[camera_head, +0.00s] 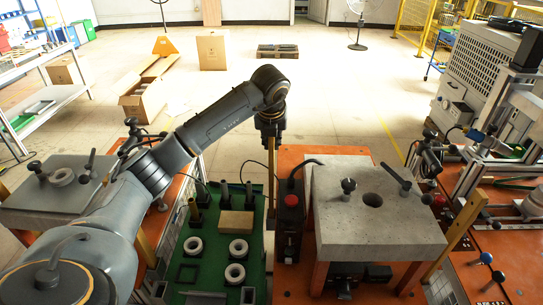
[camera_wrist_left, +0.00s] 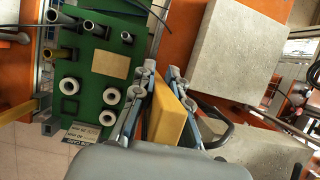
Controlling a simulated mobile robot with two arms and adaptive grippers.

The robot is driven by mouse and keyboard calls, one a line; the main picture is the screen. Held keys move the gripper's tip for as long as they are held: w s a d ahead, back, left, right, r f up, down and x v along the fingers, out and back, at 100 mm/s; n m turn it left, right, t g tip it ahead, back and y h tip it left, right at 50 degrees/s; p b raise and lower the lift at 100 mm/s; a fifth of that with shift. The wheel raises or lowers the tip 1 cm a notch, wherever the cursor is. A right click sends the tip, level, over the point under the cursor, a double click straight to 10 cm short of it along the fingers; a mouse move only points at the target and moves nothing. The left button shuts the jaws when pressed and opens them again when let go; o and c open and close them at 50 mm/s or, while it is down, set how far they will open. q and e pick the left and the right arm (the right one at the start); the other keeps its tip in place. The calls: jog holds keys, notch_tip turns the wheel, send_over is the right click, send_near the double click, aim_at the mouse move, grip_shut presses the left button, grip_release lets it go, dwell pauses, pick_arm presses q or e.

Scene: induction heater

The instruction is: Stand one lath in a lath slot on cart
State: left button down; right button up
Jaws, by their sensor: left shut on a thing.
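My left gripper (camera_head: 270,136) is shut on a yellow-brown lath (camera_head: 271,168). The lath hangs upright below it, near the right edge of the green cart top (camera_head: 209,287) and left of the red-button box. In the left wrist view, the lath (camera_wrist_left: 168,112) sits between the two fingers of the gripper (camera_wrist_left: 162,76). The green cart top (camera_wrist_left: 85,88) shows there on the left, apart from the gripper. A dark square frame (camera_head: 188,273) lies on the cart; I cannot tell whether it is a lath slot. My right gripper is out of view.
The cart carries white rings (camera_head: 236,274), a wooden block (camera_head: 236,223) and upright dark cylinders. To its right, a grey slab (camera_head: 375,238) stands on an orange table beside a box with a red button (camera_head: 290,226). Another slab (camera_head: 40,197) is at left.

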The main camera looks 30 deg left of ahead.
pick_arm(q)
notch_tip(320, 180, up, 7)
jog(key=shift+f+b, duration=0.1)
jog(key=shift+b, duration=0.85)
notch_tip(320, 180, up, 3)
jog(key=shift+f+p, duration=0.1)
jog(key=shift+p, duration=0.35)
notch_tip(320, 180, up, 6)
jog(key=p, duration=0.5)
jog(key=shift+r, duration=0.2)
